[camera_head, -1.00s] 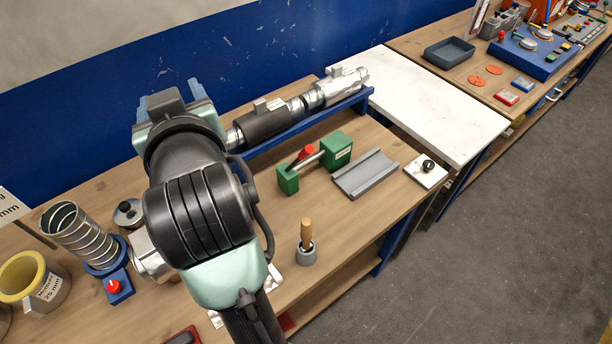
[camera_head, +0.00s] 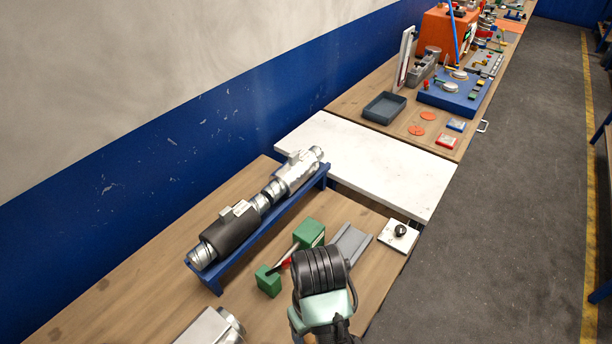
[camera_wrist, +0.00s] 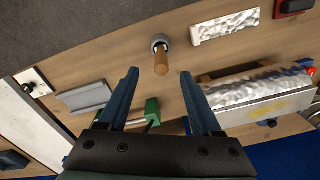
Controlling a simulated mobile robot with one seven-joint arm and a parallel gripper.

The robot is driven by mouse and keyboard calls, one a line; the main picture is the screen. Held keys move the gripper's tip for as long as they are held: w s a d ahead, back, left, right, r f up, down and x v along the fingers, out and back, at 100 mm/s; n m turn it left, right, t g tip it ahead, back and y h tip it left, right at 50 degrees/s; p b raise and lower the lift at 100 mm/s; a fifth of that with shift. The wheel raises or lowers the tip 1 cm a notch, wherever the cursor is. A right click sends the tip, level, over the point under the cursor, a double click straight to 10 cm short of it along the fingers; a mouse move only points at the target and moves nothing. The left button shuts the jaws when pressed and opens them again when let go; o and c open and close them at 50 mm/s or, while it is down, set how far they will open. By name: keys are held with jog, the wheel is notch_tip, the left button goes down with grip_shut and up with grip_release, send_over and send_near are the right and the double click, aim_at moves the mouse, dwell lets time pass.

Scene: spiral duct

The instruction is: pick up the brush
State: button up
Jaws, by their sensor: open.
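The brush (camera_wrist: 161,62) shows in the wrist view as a wooden handle standing in a small grey cup (camera_wrist: 159,41). Its bristles are hidden in the cup. My gripper (camera_wrist: 160,73) is open, with one blue finger on each side of the handle's line of sight. Nothing is held. I cannot tell how far the handle's end is from the fingertips. In the head view the brush and my gripper are hidden, and only part of my arm shows.
A green clamp-like fixture (camera_head: 308,233) and a grey channel block (camera_head: 350,243) stand nearby. A duct assembly lies on a blue rack (camera_head: 285,213). A crinkled metal plate (camera_wrist: 225,26) lies beside the cup. A white board (camera_head: 360,160) bridges to the farther bench.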

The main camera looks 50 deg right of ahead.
jog(key=f, duration=0.1)
jog(key=f+b, duration=0.2)
jog(key=f, duration=0.1)
jog(key=shift+w, duration=0.25)
jog(key=shift+w+f+p, duration=0.1)
jog(key=shift+f+p, duration=0.2)
jog(key=shift+p, duration=0.05)
jog(key=shift+f+p, duration=0.5)
jog(key=shift+f, duration=0.55)
notch_tip(320, 180, down, 3)
jog(key=shift+w+f+p, duration=0.15)
jog(key=shift+f+p, duration=0.05)
jog(key=shift+p, duration=0.45)
jog(key=shift+f, duration=0.6)
grip_shut()
